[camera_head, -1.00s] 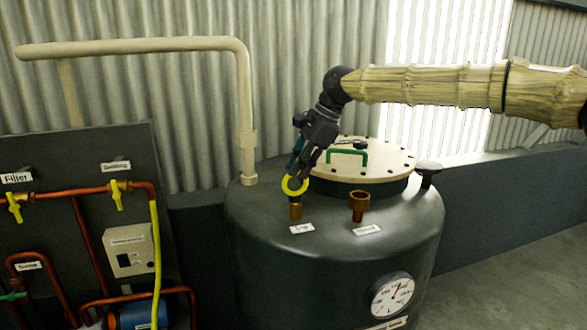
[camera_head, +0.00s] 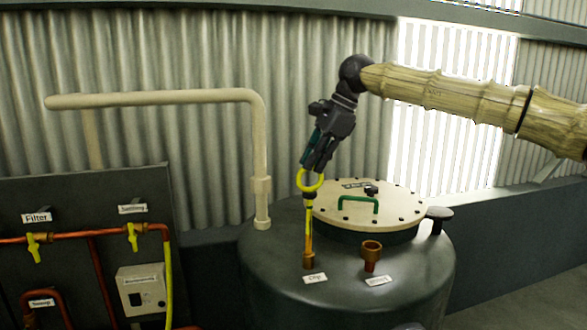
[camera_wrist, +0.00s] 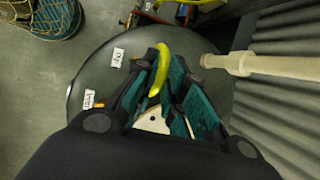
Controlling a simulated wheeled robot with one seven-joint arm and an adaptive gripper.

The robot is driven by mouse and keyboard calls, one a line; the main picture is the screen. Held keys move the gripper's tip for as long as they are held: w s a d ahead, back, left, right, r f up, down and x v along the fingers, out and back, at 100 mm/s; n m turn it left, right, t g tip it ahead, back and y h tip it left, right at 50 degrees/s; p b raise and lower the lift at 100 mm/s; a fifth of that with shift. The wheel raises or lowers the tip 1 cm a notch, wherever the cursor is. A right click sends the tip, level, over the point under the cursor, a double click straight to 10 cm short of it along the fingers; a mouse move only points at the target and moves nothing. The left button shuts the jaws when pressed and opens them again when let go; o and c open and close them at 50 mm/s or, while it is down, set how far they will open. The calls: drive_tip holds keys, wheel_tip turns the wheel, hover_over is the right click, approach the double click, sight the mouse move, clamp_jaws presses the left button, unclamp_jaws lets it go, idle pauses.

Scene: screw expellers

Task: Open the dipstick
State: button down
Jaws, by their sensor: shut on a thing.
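The dipstick has a yellow ring handle (camera_head: 310,181) and a thin yellow rod (camera_head: 309,228) below it. The rod's lower end is inside the brass socket (camera_head: 308,259) on top of the dark tank (camera_head: 345,285). My gripper (camera_head: 312,170) is above the tank, shut on the ring from above, with the ring well over the socket. In the wrist view the yellow ring (camera_wrist: 160,68) sits between the teal finger pads of my gripper (camera_wrist: 170,85). The rod is hidden there.
A cream bolted lid (camera_head: 367,205) with a green handle (camera_head: 358,203) lies right of the dipstick. A second brass fitting (camera_head: 371,250) and a dark knob (camera_head: 439,214) stand on the tank. A cream pipe (camera_head: 260,150) rises at left, beside a panel with copper pipes (camera_head: 85,235).

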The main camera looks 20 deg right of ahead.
drive_tip(key=shift+r, duration=0.5)
drive_tip(key=c, duration=1.5)
unclamp_jaws()
drive_tip(key=shift+w+f, duration=0.1)
drive_tip(key=v, duration=1.2)
